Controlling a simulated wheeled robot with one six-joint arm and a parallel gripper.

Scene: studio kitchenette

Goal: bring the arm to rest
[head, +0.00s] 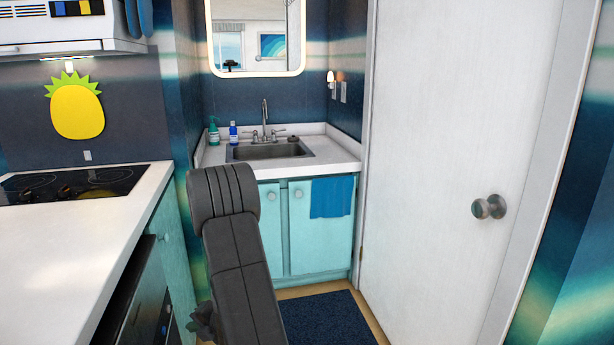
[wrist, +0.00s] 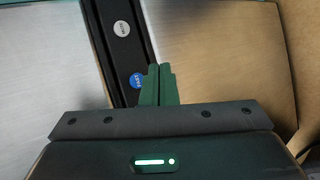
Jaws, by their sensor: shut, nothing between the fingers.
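My gripper (wrist: 159,72) shows in the wrist view with its two green fingers pressed together and nothing between them. In the head view my dark grey arm rises in front of the sink cabinet, bent at the top. A small dark part of it shows low on its left side; I cannot tell whether that is the gripper.
The white counter (head: 90,240) with a black cooktop (head: 75,183) lies close on the left. The sink (head: 270,150) and its turquoise cabinet (head: 320,255) stand behind the arm. A closed white door (head: 440,150) is at right. A dark blue mat (head: 328,318) lies on the floor.

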